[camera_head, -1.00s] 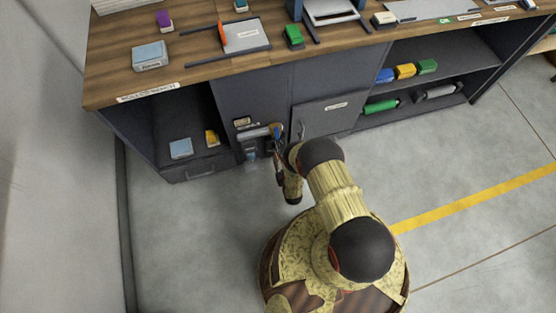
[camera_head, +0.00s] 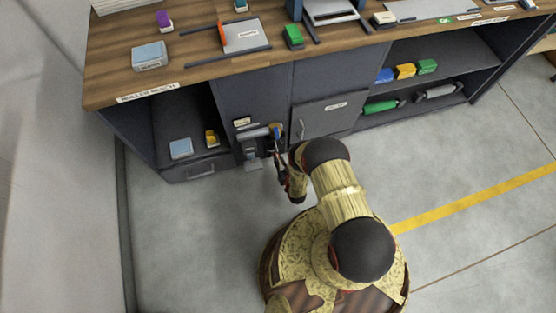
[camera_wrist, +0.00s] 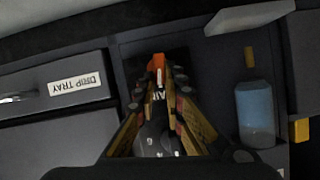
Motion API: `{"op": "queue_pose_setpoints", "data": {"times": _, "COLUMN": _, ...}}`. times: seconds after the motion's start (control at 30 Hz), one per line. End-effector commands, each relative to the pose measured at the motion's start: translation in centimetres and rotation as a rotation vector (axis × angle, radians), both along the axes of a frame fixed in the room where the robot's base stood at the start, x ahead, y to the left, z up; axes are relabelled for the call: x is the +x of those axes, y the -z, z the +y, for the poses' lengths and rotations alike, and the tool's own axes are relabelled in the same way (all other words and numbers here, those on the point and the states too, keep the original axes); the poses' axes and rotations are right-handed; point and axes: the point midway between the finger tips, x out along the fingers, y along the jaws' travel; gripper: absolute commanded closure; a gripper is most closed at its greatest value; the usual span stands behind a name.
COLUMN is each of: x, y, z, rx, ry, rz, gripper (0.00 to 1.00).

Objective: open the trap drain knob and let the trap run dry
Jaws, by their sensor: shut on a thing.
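My gripper (camera_wrist: 156,78) is shut on a small dark part with an orange tip (camera_wrist: 158,64), seemingly the trap drain knob. The fingers hide most of it, and its turn angle is hard to read. A partly hidden label reading "AIR" shows between the fingers. The trap's bluish, bottle-like bowl (camera_wrist: 255,113) stands to the right of the fingers in the wrist view, apart from them. In the head view my gripper (camera_head: 276,157) is low at the cabinet front, just right of the trap (camera_head: 250,153). I cannot tell whether liquid is in the bowl.
A drawer labelled "DRIP TRAY" (camera_wrist: 50,92) lies left of the fingers in the wrist view. A cabinet door with a handle (camera_head: 325,117) is close right of my gripper. The floor in front is clear.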

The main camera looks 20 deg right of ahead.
Motion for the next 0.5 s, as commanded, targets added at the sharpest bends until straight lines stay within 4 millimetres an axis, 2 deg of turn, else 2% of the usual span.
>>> {"op": "queue_pose_setpoints", "data": {"times": 0.5, "x": -0.04, "y": 0.47, "z": -1.14, "rx": 0.478, "ry": 0.005, "rz": -0.001, "gripper": 1.0}}
